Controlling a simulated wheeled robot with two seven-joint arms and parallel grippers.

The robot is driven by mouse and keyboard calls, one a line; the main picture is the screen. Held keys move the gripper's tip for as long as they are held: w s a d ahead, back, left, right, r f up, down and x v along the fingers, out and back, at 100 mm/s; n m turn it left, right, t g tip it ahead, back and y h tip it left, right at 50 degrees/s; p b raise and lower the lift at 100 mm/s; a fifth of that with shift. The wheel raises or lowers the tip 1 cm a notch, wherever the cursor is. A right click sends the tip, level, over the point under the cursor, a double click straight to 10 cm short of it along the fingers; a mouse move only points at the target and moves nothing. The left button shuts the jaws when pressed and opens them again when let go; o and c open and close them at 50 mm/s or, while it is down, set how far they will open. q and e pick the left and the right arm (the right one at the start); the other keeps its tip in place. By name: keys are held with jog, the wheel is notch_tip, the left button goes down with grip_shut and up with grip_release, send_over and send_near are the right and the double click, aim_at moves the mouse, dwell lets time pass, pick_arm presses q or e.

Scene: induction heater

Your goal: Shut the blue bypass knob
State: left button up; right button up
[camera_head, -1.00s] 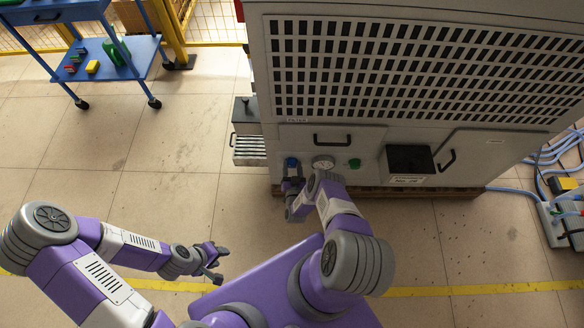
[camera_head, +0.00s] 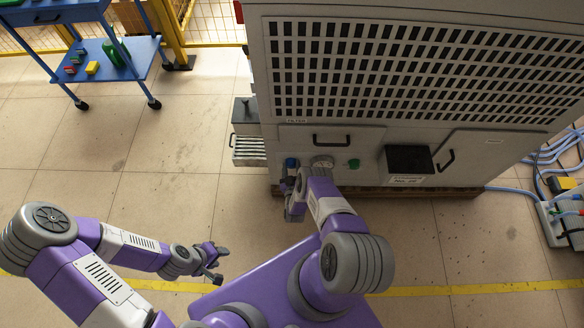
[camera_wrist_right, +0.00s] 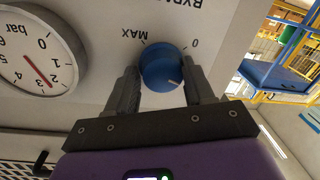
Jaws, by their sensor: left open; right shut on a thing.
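The blue bypass knob (camera_head: 291,163) sits low on the machine's front, left of the round gauge. In the right wrist view, which is upside down, the knob (camera_wrist_right: 161,66) lies between the fingers of my right gripper (camera_wrist_right: 162,78), which is shut on it. Its pale pointer mark faces the picture's lower right. The "0" is printed at its upper right and "MAX" at its upper left. In the head view my right gripper (camera_head: 290,186) is partly hidden by its own wrist. My left gripper (camera_head: 219,263) is open and empty above the floor, away from the machine.
The pressure gauge (camera_wrist_right: 38,55) is beside the knob, its red needle between 2 and 3 bar. A green knob (camera_head: 354,163) and black box (camera_head: 409,159) are farther right. An open filter drawer (camera_head: 248,150) sticks out left. A blue cart (camera_head: 128,62) stands back left.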

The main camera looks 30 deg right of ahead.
jog(key=n, duration=0.4)
jog(key=a+n, duration=0.1)
jog(key=n, duration=0.1)
jog(key=shift+w+f+g, duration=0.1)
jog(key=shift+g, duration=0.3)
jog(key=n, duration=0.4)
jog(key=shift+f+n+h, duration=0.1)
jog(key=shift+n+h, duration=0.2)
jog(key=shift+n, duration=0.4)
jog(key=o, duration=0.8)
jog(key=shift+o, duration=0.8)
jog(key=shift+d, duration=0.15)
